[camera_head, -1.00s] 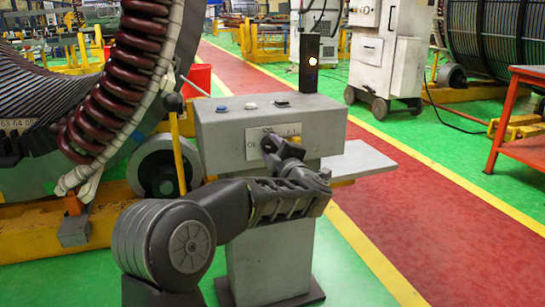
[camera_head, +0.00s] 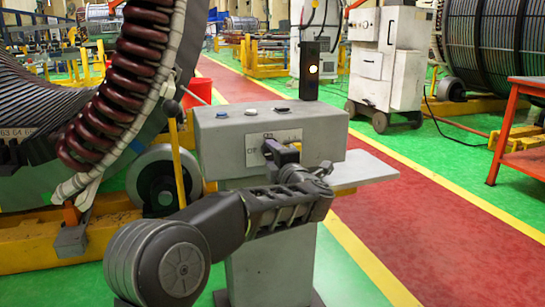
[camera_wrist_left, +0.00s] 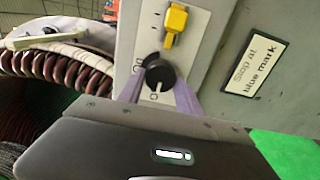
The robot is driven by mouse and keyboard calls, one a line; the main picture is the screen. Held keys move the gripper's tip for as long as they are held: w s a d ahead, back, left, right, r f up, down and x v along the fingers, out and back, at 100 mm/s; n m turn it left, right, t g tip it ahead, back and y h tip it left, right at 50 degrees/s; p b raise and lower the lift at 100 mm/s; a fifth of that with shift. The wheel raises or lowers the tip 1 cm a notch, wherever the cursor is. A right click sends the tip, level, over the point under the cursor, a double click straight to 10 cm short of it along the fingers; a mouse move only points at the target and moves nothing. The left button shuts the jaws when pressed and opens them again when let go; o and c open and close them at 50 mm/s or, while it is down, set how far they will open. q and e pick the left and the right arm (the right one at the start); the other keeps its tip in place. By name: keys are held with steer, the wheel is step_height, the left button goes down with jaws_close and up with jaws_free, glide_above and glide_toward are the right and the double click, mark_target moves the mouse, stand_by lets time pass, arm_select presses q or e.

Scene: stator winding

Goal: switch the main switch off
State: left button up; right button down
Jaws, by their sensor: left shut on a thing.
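The main switch is a black round knob (camera_wrist_left: 160,74) on a white plate, seen close in the left wrist view. A "0" is printed beside it, and a pale pointer line on the knob faces toward that side. My left gripper (camera_head: 279,152) is at the front face of the grey control box (camera_head: 225,140). In the left wrist view its two purple-grey fingers (camera_wrist_left: 159,92) lie on either side of the knob and are shut on it. In the head view the gripper hides most of the knob. My right gripper is out of view.
A yellow switch (camera_wrist_left: 175,22) sits beside the knob on the same plate. A "Stop at blue mark" label (camera_wrist_left: 257,67) is nearby. A coil (camera_head: 130,75) stands left.

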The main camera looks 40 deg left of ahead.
arm_select(q)
steer(key=o, duration=1.4)
steer(key=shift+c, duration=0.2)
steer(key=p+v, duration=0.2)
steer(key=v, duration=0.5)
steer(key=shift+s+d, duration=0.25)
steer(key=shift+d, duration=0.1)
